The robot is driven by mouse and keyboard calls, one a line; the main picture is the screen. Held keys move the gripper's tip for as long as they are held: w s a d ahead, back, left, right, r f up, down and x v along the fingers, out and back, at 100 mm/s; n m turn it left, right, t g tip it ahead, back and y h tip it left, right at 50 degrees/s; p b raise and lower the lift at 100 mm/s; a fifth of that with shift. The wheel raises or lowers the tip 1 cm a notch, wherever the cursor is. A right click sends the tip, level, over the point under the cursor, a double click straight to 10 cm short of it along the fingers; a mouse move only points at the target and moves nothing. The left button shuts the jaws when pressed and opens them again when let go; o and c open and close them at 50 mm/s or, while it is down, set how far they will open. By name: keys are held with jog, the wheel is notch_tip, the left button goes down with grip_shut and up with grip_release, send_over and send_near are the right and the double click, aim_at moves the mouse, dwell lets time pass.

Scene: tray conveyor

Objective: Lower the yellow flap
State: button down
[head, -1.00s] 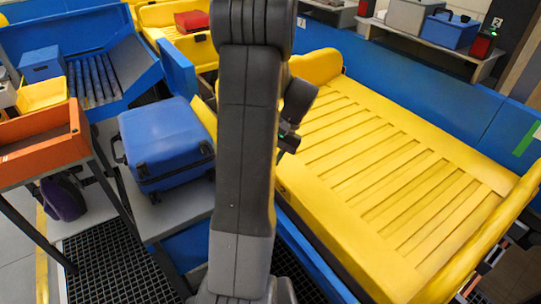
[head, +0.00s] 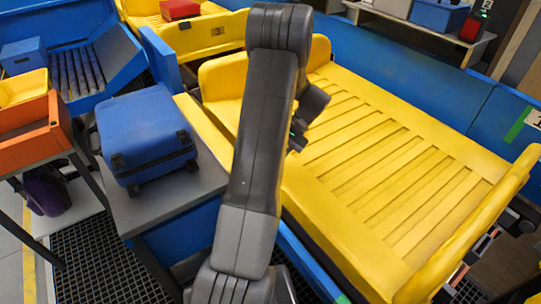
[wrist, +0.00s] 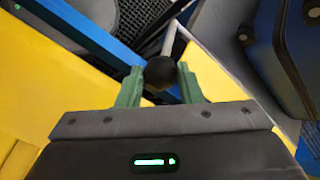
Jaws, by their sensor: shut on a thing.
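My gripper (wrist: 160,80) shows in the wrist view with its two green fingers closed on a black ball knob (wrist: 160,72). The knob is at the end of a thin grey lever (wrist: 170,38). The yellow flap seems to be the narrow yellow strip (head: 204,122) between the blue suitcase's table and the yellow tray. It seems to show in the wrist view as the yellow band (wrist: 212,78) right of the fingers. My arm hides part of it in the head view, so its tilt is hard to tell. The fingers and knob are hidden in the head view.
A blue suitcase (head: 147,135) lies on a grey table (head: 160,208) at the left. A large slatted yellow tray (head: 400,160) fills the right. An orange bin (head: 35,135) stands far left. A red case (head: 180,9) rests at the back.

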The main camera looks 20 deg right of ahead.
notch_tip(320, 180, down, 2)
jog(key=shift+d+f+b, duration=0.15)
jog(key=shift+b, duration=0.15)
jog(key=shift+s+d, duration=0.1)
jog(key=shift+f, duration=0.1)
jog(key=c, duration=2.2)
grip_release()
jog(key=c, duration=1.1)
grip_release()
jog(key=shift+d, duration=0.2)
jog(key=shift+o, duration=0.2)
jog(key=shift+d+f, duration=0.1)
jog(key=shift+d, duration=0.15)
jog(key=shift+w+a+r, duration=0.15)
jog(key=shift+w+r, duration=0.05)
jog(key=shift+r, duration=0.1)
